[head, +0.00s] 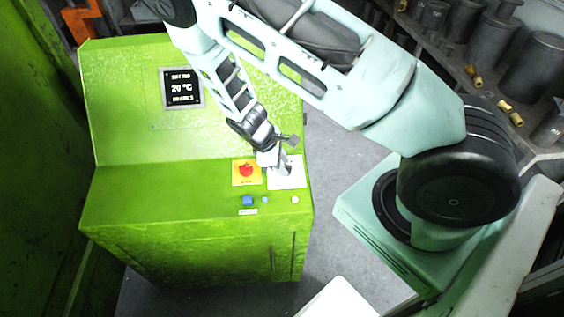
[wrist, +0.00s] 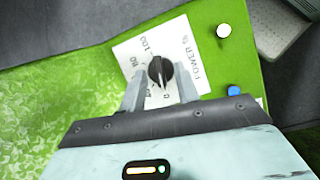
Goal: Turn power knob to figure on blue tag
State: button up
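The black power knob (wrist: 160,72) stands on a white plate (wrist: 132,60) printed POWER %, with a ring of figures such as 80 and 100 partly visible. My gripper (wrist: 160,78) has one finger on each side of the knob, with a small gap visible on both sides. In the head view my gripper (head: 278,165) is over the white plate (head: 288,180) and hides most of the knob.
Shelves with metal cylinders (head: 533,65) stand at the right.

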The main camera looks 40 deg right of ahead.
grip_shut()
jog(key=shift+w+m, duration=0.1)
jog(key=shift+m, duration=0.2)
jog(key=m+y, duration=0.1)
jog(key=m, duration=0.1)
jog(key=shift+w+d+m+g, duration=0.1)
jog(key=shift+d+m+g, duration=0.05)
jog(key=shift+m+g, duration=0.2)
jog(key=m+y, duration=0.1)
jog(key=m, duration=0.1)
jog(key=m+y+b, duration=0.1)
jog(key=m, duration=0.1)
jog(key=shift+d+r+m+g, duration=0.1)
jog(key=shift+d+m+g, duration=0.1)
jog(key=shift+m+g, duration=0.05)
jog(key=m+y, duration=0.1)
jog(key=m, duration=0.1)
jog(key=m+b, duration=0.1)
jog(key=m, duration=0.1)
jog(key=shift+d+y, duration=0.2)
jog(key=shift+y, duration=0.2)
jog(key=shift+d+m+y+b, duration=0.15)
jog(key=shift+m+y, duration=0.15)
jog(key=shift+m, duration=0.55)
jog(key=shift+m+y+b, duration=0.15)
jog(key=shift+m+y, duration=0.15)
jog(key=shift+m, duration=0.55)
jog(key=shift+t, duration=0.4)
